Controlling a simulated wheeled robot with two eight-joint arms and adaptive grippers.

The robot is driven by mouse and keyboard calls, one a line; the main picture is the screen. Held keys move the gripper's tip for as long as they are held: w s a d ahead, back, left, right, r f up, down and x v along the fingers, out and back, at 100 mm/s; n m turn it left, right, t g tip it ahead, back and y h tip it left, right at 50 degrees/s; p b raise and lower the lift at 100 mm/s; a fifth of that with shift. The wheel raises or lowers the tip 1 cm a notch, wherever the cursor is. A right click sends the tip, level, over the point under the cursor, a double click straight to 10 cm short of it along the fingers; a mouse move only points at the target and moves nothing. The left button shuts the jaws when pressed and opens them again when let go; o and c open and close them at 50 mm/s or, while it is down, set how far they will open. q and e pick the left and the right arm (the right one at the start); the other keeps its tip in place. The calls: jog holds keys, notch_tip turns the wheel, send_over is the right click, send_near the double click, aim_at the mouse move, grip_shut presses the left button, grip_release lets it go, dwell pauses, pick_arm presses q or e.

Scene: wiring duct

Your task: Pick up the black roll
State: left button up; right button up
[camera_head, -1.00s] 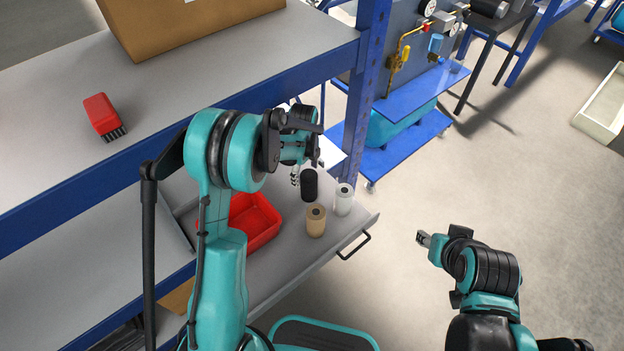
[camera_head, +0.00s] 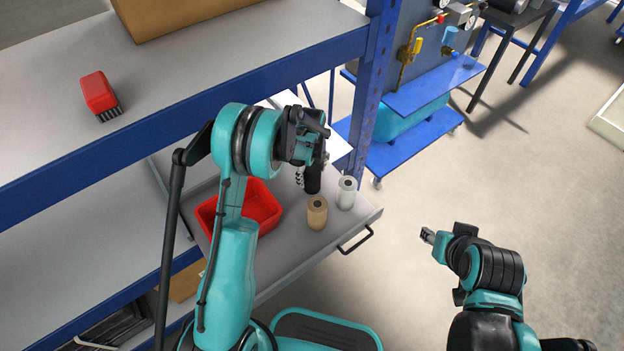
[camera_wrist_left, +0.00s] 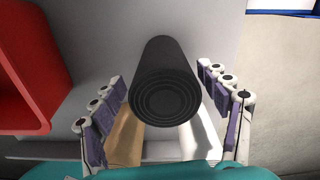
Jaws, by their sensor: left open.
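The black roll (camera_head: 312,181) stands upright on the grey pull-out shelf (camera_head: 285,262), partly hidden by my left gripper in the head view. In the left wrist view the roll (camera_wrist_left: 166,92) lies between the two spread fingers, with a visible gap on each side. My left gripper (camera_wrist_left: 166,118) is open around the roll and empty. My right gripper (camera_head: 427,236) is off to the right over the floor, away from the shelf; its jaws are too small to judge.
A tan roll (camera_head: 317,213) and a white roll (camera_head: 347,193) stand close to the black roll. A red bin (camera_head: 262,206) is to its left. A blue rack post (camera_head: 368,100) rises behind. A red brush (camera_head: 98,93) and cardboard box (camera_head: 165,15) are on the upper shelf.

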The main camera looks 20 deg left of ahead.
pick_arm(q)
jog(key=f, duration=0.1)
jog(key=f+b, duration=0.1)
jog(key=f, duration=0.1)
jog(key=f+b, duration=0.1)
jog(key=shift+w+f, duration=0.3)
jog(key=shift+f, duration=0.05)
jog(key=shift+r, duration=0.1)
jog(key=c, duration=1.2)
